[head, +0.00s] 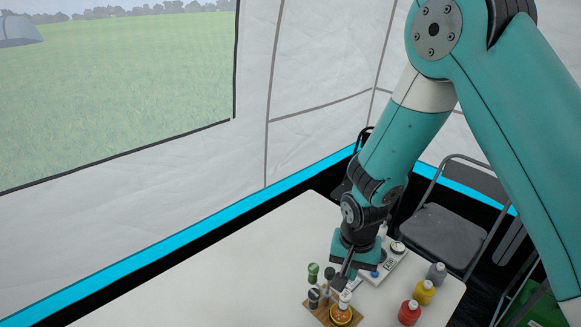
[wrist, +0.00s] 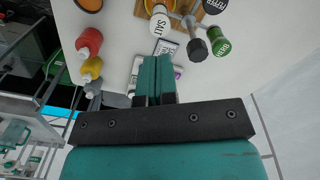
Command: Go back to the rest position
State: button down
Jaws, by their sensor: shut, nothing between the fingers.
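My gripper (head: 343,282) hangs low over the white table (head: 270,240), with my arm reaching down from the upper right. In the wrist view its two teal fingers (wrist: 157,66) are together with nothing between them. Close to the fingertips is a small wooden spice rack (head: 316,305) with several shakers. I cannot tell in the head view whether the fingers touch a shaker.
Red (head: 409,312), yellow (head: 424,292) and grey (head: 437,272) bottles stand along the table's right edge. A folding chair (head: 447,232) stands behind the table. The table's left part is clear; a tent wall (head: 190,190) runs behind it.

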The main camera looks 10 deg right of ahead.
jog(key=s+a+r+n+y+b, duration=0.1)
jog(key=s+a+r+n, duration=0.15)
jog(key=r, duration=0.55)
jog(key=s+a+r+n+y+b, duration=0.1)
jog(key=s+r+n+y, duration=0.2)
jog(key=r, duration=0.4)
jog(key=s+a+r+n+b, duration=0.1)
jog(key=s+r+n, duration=0.6)
jog(key=s, duration=0.5)
jog(key=shift+s+r, duration=0.3)
jog(key=shift+r, duration=0.25)
